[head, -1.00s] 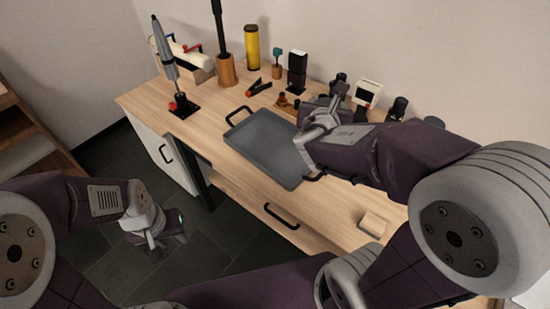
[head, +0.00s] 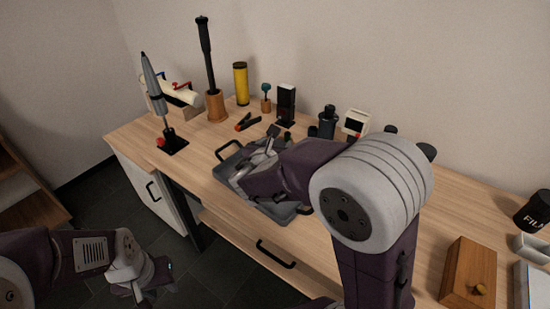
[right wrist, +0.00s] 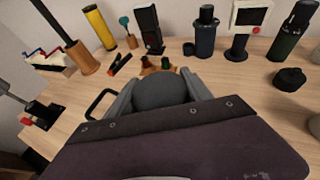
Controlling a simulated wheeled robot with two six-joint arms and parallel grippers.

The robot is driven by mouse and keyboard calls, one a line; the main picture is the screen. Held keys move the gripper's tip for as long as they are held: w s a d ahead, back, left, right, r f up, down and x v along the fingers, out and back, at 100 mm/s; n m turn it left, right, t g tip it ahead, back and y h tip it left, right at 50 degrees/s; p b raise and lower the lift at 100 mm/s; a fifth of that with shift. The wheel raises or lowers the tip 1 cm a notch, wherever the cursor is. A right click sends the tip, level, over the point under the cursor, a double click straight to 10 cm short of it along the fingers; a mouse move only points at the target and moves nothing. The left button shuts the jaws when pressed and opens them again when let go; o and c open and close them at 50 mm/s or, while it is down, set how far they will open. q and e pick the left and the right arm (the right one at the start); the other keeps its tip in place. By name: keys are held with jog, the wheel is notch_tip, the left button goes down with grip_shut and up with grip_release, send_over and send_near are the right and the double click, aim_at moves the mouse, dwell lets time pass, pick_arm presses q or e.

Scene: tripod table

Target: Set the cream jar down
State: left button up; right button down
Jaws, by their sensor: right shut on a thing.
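My right gripper (head: 266,152) is over the grey tray (head: 282,212) on the workbench and hides much of it. In the right wrist view its two fingers (right wrist: 163,88) are closed around the sides of a dark grey, rounded thing, which I take to be the cream jar (right wrist: 163,92). The jar's underside is hidden, so I cannot tell whether it touches the tray. In the head view I cannot make the jar out behind the gripper. My left gripper (head: 150,283) hangs low at the left, over the floor, away from the bench; its jaws are unclear.
Behind the tray stand a yellow cylinder (head: 241,84), a black box-shaped item (head: 286,103), a dark bottle (head: 327,122) and a white-framed device (head: 355,123). Orange-handled pliers (head: 246,122) lie near the back. A wooden box (head: 469,273) is at the right.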

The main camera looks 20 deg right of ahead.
notch_tip(320, 180, down, 4)
jog(key=shift+f+b, duration=0.1)
jog(key=shift+b, duration=0.85)
jog(key=shift+c, duration=2.3)
grip_release()
